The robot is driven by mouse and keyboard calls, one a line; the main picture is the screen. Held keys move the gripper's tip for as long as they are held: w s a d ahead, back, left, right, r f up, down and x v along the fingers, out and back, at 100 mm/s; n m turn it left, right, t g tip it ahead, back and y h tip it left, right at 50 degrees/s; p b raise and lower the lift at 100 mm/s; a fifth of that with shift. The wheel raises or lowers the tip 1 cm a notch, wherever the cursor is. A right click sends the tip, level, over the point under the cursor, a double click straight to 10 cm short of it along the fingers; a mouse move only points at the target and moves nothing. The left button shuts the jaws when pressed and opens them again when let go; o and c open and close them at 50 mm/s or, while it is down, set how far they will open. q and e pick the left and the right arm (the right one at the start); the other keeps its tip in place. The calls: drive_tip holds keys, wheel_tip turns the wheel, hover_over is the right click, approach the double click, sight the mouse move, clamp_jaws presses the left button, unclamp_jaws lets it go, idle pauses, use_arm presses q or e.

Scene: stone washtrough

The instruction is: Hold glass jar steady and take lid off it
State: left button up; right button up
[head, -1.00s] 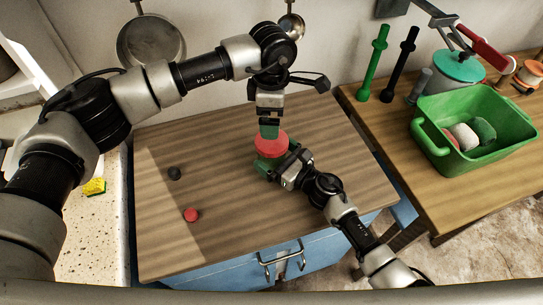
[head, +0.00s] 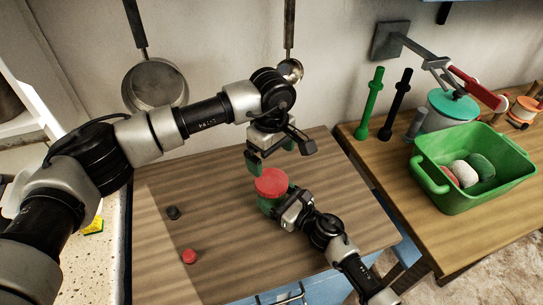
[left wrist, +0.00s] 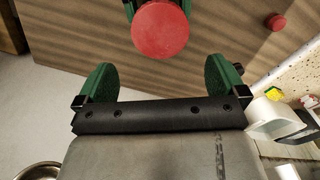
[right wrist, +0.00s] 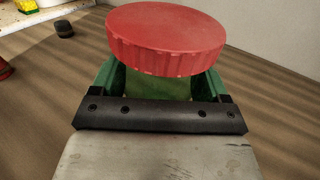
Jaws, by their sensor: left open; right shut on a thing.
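The glass jar (head: 266,206) stands on the wooden tabletop with a red lid (head: 271,182) on its top. My right gripper (head: 284,208) is shut on the jar's body from the right. In the right wrist view the greenish glass (right wrist: 158,86) sits between the green fingers, below the wide red lid (right wrist: 166,38). My left gripper (head: 279,156) is open and empty just above and behind the lid. In the left wrist view the lid (left wrist: 160,30) lies beyond the gap between its spread fingers (left wrist: 160,76), touching neither.
A dark knob-like piece (head: 173,212) and a small red one (head: 189,256) lie on the tabletop left of the jar. A green basin (head: 470,200) with several rounded pieces stands on the right-hand table. Pans (head: 155,86) hang on the wall behind. The tabletop's left part is mostly clear.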

sight(271, 180)
use_arm(q)
drive_tip(key=m, duration=1.4)
drive_tip(key=shift+m, duration=0.3)
drive_tip(key=shift+f, duration=4.05)
